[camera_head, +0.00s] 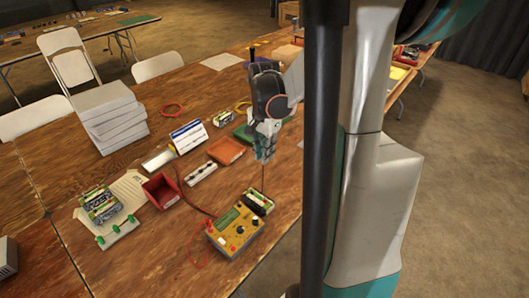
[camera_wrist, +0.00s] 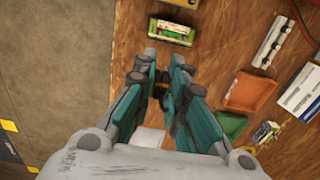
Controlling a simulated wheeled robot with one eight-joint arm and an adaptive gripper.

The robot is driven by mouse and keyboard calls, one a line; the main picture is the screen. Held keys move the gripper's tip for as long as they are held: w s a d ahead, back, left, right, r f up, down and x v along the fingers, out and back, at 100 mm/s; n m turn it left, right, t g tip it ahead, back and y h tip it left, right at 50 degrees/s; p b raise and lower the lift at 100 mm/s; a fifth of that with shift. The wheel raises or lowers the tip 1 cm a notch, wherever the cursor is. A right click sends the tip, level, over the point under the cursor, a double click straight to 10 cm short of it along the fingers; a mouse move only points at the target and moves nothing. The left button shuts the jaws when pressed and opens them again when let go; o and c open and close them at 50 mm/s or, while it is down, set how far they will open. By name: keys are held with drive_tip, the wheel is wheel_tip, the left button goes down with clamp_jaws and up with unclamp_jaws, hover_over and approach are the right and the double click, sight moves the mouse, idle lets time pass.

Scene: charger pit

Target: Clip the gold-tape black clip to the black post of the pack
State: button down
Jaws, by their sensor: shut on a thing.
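My gripper (camera_head: 265,152) is above the table, near its right edge, behind and above a green-and-white battery pack (camera_head: 258,202). In the wrist view, its teal fingers (camera_wrist: 161,75) are closed around a small dark clip with a hint of gold (camera_wrist: 160,90), mostly hidden by the fingers. A thin dark line runs down below the gripper toward the pack in the head view. The pack also shows in the wrist view (camera_wrist: 172,32), beyond the fingertips and apart from them. Its black post is too small to make out.
A yellow meter (camera_head: 236,231) with red leads sits in front of the pack. The table edge is close on the right.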

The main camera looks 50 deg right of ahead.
drive_tip(key=w+n+b, duration=0.1)
drive_tip(key=w+n, duration=0.5)
drive_tip(key=n, duration=1.2)
drive_tip(key=f+b, duration=0.2)
drive_tip(key=f, duration=0.2)
drive_tip(key=f+b, duration=0.3)
drive_tip(key=f, duration=0.1)
drive_tip(key=f+b, duration=0.3)
drive_tip(key=f, duration=0.1)
drive_tip(key=shift+a+f, duration=0.25)
drive_tip(key=shift+f, duration=0.05)
drive_tip(key=shift+f+b, duration=1.15)
drive_tip(key=shift+f, duration=0.15)
drive_tip(key=shift+f+b, duration=0.45)
drive_tip(key=shift+f, duration=1.75)
drive_tip(key=shift+f, duration=0.25)
